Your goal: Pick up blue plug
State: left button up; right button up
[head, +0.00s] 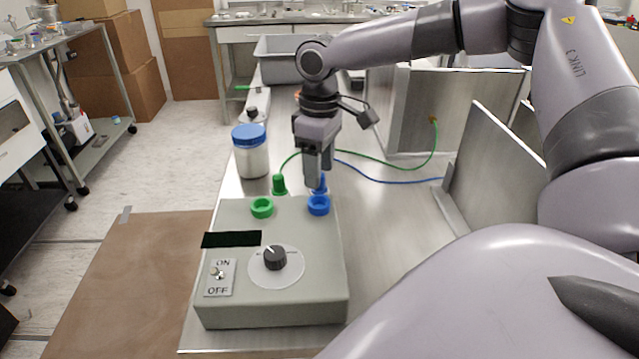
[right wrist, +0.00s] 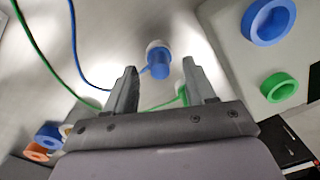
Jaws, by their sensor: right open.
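The blue plug (head: 320,187) stands behind the blue socket ring (head: 319,205) of the grey box, partly hidden by my right gripper (head: 318,178). A blue cable runs from it to the right. In the right wrist view the blue plug (right wrist: 161,68) shows in the gap between the two spread fingertips of my right gripper (right wrist: 160,72). The fingers are open, point down and hold nothing; I cannot tell whether they touch the plug. My left gripper is not in view.
A green plug (head: 279,185) with a green cable stands just left of the blue one. The grey box (head: 225,315) has a green ring (head: 262,207), a dial and a switch. A blue-lidded jar (head: 251,158) stands behind left. Metal panels (head: 495,150) stand at right.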

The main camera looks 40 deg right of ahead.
notch_tip(320, 180, down, 2)
jog(key=shift+f, duration=0.1)
jog(key=c, duration=1)
